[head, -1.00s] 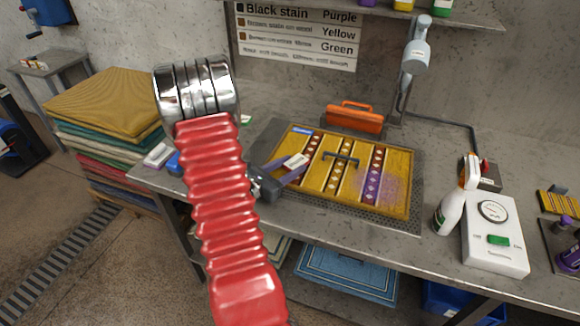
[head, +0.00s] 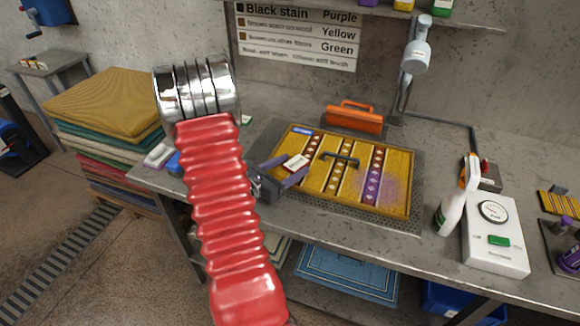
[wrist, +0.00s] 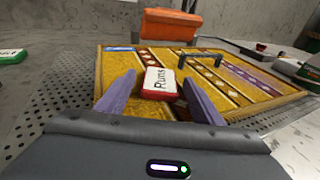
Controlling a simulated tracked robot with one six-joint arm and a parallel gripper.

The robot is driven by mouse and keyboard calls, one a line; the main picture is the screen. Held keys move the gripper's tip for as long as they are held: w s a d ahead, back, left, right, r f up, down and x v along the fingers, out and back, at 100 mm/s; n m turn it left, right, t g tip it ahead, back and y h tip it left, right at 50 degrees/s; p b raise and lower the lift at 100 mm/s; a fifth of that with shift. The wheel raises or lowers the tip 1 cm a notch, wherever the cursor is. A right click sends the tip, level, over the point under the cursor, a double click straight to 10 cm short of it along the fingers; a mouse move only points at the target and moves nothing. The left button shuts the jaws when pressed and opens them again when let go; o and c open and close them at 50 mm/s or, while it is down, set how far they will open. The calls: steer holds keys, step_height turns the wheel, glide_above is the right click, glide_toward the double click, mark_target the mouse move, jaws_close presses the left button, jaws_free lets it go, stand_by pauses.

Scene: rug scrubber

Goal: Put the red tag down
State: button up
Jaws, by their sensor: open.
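The red tag (head: 296,162), a small block with a white lettered face and red sides, lies on the left part of the yellow patterned rug (head: 405,165). In the wrist view the tag (wrist: 161,82) sits between the two purple fingers of my gripper (wrist: 160,86). The fingers are spread, with a gap visible on both sides of the tag. In the head view my gripper (head: 287,171) reaches over the rug's left edge; my red arm hides part of the bench beside it.
An orange handled tool (head: 355,118) stands behind the rug, and a dark bar handle (head: 340,158) stands over its middle. A spray bottle (head: 452,205) and a white box with a dial (head: 495,240) are at right. Stacked rugs (head: 105,110) stand at left.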

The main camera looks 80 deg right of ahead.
steer(key=v, duration=1.2)
stand_by(0.7)
steer(key=shift+r, duration=0.1)
steer(key=a+r+m, duration=0.1)
steer(key=a+r+m+y, duration=0.1)
steer(key=a, duration=0.1)
steer(key=w+a+r+m, duration=0.1)
steer(key=shift+a+r+m+y, duration=0.3)
steer(key=shift+a+r+y, duration=0.05)
steer(key=shift+r+y, duration=0.05)
steer(key=w+a+r+m+t+y, duration=0.3)
steer(key=a+r+t+y, duration=0.1)
steer(key=a, duration=0.9)
steer(key=w+a+r+m+t+y, duration=0.3)
steer(key=a+r+t+y, duration=0.1)
steer(key=a, duration=0.9)
steer(key=w+a+r+m+t+y, duration=0.2)
steer(key=w+a+r+t+y, duration=0.2)
steer(key=a, duration=0.9)
steer(key=shift+a+r+m+t+y, duration=0.3)
steer(key=shift+r+m+t, duration=0.1)
steer(key=shift+t, duration=0.2)
